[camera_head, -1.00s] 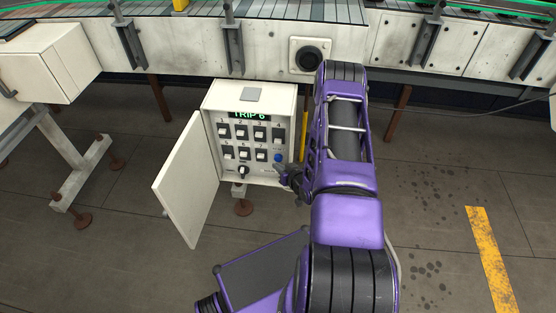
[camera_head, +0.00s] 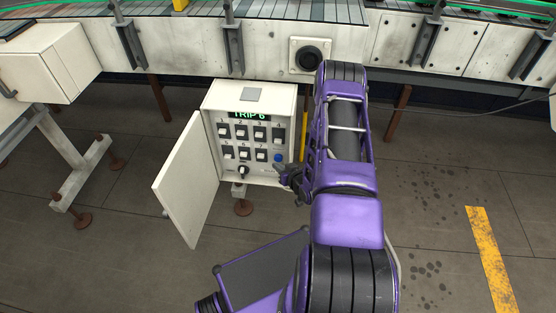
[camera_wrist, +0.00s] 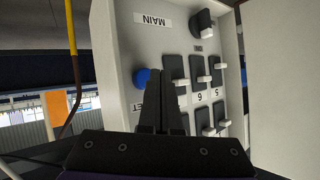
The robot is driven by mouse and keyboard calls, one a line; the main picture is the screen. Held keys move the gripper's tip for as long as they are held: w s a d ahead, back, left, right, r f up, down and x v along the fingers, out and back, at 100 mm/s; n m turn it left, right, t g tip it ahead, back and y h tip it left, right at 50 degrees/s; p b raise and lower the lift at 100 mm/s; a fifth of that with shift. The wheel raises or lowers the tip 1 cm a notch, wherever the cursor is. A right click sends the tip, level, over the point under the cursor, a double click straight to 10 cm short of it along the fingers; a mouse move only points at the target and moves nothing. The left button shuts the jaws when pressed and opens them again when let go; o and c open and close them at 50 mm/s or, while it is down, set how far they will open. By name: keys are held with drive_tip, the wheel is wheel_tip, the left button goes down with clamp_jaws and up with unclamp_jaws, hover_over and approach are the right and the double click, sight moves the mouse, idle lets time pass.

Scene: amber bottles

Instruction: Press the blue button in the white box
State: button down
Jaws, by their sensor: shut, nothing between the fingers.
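The white box (camera_head: 249,92) stands open in the head view, its door (camera_head: 188,185) swung out to the left. Its panel has numbered switches, a black knob (camera_head: 243,171) and a green display reading TRIP 6 (camera_head: 248,115). The blue button (camera_head: 278,158) is at the panel's right side; it also shows in the wrist view (camera_wrist: 141,77). My gripper (camera_head: 283,172) is shut and empty, just below and right of the button. In the wrist view the closed fingers (camera_wrist: 161,75) point at the panel beside the button. I cannot tell whether they touch the panel.
A conveyor frame (camera_head: 270,55) with a round black fitting (camera_head: 309,58) runs behind the box. Another white box (camera_head: 48,62) on a stand is at left. A yellow stripe (camera_head: 490,258) marks the floor at right, where the floor is open. A cable (camera_wrist: 71,70) hangs near my gripper.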

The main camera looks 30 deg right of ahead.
idle(0.7)
drive_tip(key=shift+w+d, duration=0.25)
drive_tip(key=shift+w, duration=0.1)
drive_tip(key=shift+w+d, duration=0.25)
drive_tip(key=shift+w, duration=0.15)
idle(0.7)
drive_tip(key=shift+s, duration=0.1)
drive_tip(key=shift+s+a, duration=0.5)
drive_tip(key=shift+s, duration=0.15)
drive_tip(key=shift+s+a+p, duration=0.3)
drive_tip(key=shift+s+a, duration=0.4)
drive_tip(key=shift+s, duration=0.35)
drive_tip(key=shift+s+a+p, duration=0.25)
drive_tip(key=shift+s+a, duration=0.45)
drive_tip(key=shift+s, duration=0.35)
